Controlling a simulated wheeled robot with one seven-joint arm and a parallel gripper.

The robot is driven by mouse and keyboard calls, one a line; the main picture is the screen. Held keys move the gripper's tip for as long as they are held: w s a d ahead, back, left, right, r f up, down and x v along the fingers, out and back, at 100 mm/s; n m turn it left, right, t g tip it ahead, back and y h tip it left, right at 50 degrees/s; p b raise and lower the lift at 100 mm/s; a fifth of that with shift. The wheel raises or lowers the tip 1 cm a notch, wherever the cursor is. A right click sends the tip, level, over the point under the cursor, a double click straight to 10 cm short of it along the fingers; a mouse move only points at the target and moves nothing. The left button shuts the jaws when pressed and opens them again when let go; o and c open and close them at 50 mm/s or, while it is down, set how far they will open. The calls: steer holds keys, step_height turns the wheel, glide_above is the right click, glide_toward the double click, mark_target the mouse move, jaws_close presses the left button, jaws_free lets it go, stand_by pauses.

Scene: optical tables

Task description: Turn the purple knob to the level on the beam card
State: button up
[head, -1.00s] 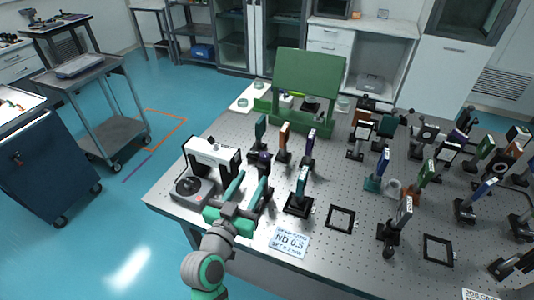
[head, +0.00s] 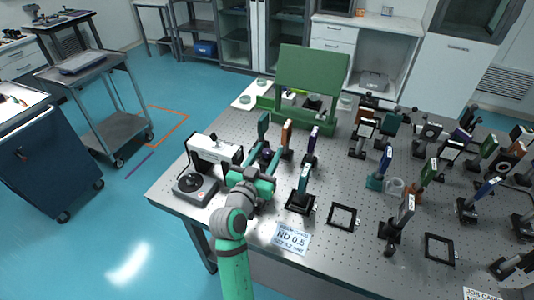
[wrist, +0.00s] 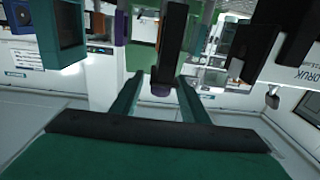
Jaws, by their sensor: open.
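The beam card (head: 291,238) lies at the table's front edge; its large print reads ND 0.5, and the smaller lines are hard to read. The purple knob (head: 266,154) shows as a small dark purple spot on a mount beyond my gripper (head: 264,159). I cannot tell any level marks on the knob.
A white instrument (head: 213,150) and a grey round-topped device (head: 194,187) stand left of my gripper. A teal plate mount (head: 304,182) stands close on the right, and orange (head: 287,138) and purple (head: 313,140) plates stand behind. Empty black frames (head: 342,216) lie right.

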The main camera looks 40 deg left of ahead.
jaws_close()
steer(key=shift+a, duration=0.1)
steer(key=shift+a+m+t+h, duration=0.1)
steer(key=shift+m+t+h, duration=0.2)
steer(key=shift+m+h, duration=1.3)
steer(key=m+h, duration=0.1)
steer(key=h, duration=0.3)
steer(key=shift+m+h, duration=0.5)
jaws_free()
